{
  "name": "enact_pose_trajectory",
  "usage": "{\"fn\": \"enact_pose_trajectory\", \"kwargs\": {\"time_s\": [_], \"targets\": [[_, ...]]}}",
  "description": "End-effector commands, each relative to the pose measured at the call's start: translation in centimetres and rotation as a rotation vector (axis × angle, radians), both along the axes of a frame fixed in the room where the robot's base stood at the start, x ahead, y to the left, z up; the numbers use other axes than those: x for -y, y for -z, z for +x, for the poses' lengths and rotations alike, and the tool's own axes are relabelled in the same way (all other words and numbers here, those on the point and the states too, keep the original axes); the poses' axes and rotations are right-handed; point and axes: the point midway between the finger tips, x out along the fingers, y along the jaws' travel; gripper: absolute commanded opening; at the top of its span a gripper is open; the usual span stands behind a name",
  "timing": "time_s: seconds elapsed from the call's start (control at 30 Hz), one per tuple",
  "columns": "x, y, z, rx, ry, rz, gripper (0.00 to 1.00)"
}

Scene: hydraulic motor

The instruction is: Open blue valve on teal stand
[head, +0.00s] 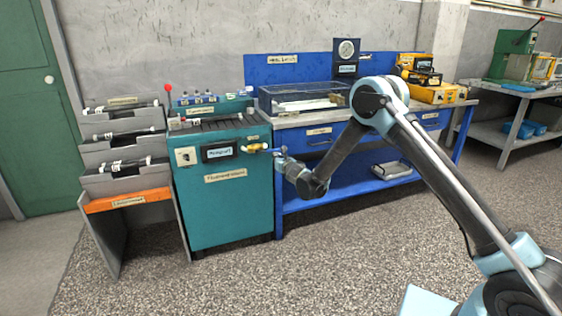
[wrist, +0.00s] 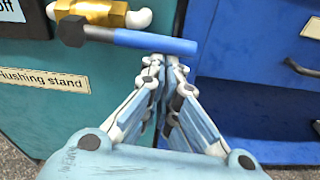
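The teal stand (head: 228,212), labelled "Flushing stand", is left of the blue workbench. On its front is a brass valve (head: 256,147); in the wrist view the valve body (wrist: 98,12) has a blue lever handle (wrist: 155,42) below it, pointing right and lying nearly horizontal. My gripper (head: 281,154) is at the stand's upper right front corner. In the wrist view my gripper's (wrist: 166,64) fingertips are together, just below the lever's right half. No part of the lever shows between them. I cannot tell whether they touch it.
The blue workbench (head: 320,137) with drawers stands close on the right of the stand. A grey rack (head: 105,188) with several cylinders stands on the left. A dark display (head: 219,151) sits left of the valve. The floor in front is clear.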

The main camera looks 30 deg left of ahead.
Motion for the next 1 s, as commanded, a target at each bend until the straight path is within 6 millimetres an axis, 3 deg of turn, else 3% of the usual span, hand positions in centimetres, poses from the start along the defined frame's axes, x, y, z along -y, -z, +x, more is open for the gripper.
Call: {"fn": "enact_pose_trajectory", "kwargs": {"time_s": [0.63, 1.0], "targets": [[-0.3, 0.0, -0.3, -0.002, -0.004, 0.0, 0.0], [-0.8, 3.3, 0.1, -0.002, -0.004, 0.0, 0.0]]}}
